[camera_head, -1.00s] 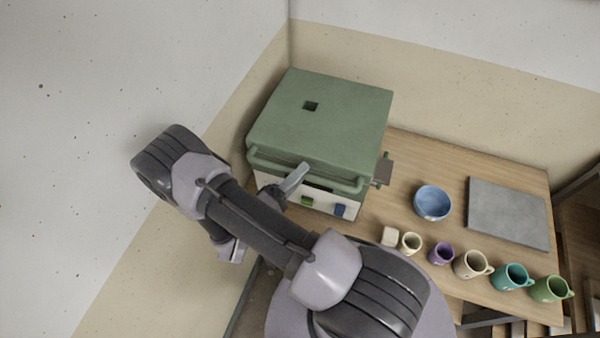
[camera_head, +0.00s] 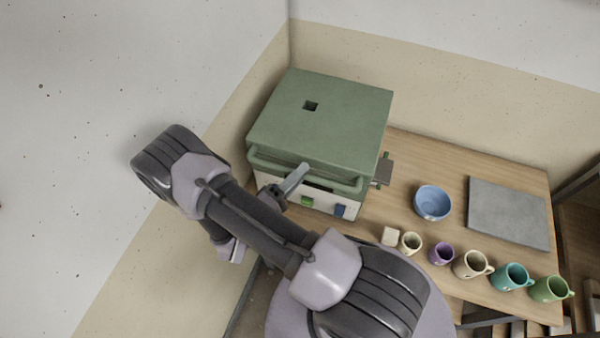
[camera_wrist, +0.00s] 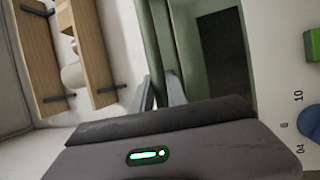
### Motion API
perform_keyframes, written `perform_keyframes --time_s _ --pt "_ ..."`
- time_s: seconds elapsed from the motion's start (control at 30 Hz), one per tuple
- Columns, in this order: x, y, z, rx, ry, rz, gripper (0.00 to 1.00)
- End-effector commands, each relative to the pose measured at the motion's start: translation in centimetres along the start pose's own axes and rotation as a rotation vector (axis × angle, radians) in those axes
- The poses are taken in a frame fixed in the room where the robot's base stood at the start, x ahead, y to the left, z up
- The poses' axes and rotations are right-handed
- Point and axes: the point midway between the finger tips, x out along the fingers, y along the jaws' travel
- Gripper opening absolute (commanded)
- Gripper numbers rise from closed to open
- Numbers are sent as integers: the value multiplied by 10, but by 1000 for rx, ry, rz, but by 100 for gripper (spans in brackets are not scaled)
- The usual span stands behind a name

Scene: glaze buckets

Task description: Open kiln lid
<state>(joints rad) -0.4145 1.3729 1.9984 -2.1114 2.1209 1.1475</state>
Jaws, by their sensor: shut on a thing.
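The kiln is a boxy unit with a green lid (camera_head: 325,115) and a pale front panel (camera_head: 325,201) with a green and a blue control. The lid lies flat and looks closed. A green bar handle (camera_head: 335,178) runs along the lid's front edge. My gripper (camera_head: 298,176) is at the handle's middle, coming from the front left. In the wrist view my gripper (camera_wrist: 160,95) has its fingers on either side of the green handle bar (camera_wrist: 162,35), shut on it.
Walls stand close behind and left of the kiln.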

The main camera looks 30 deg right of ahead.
Motion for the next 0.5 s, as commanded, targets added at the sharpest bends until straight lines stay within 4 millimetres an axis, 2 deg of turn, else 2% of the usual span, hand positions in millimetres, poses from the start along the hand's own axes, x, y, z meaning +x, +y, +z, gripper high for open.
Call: perform_keyframes --time_s 0.33,0.5 --pt "1 3 0 -4 -1 -5 0" --pt "6 24 -2 -18 -1 -43 0"
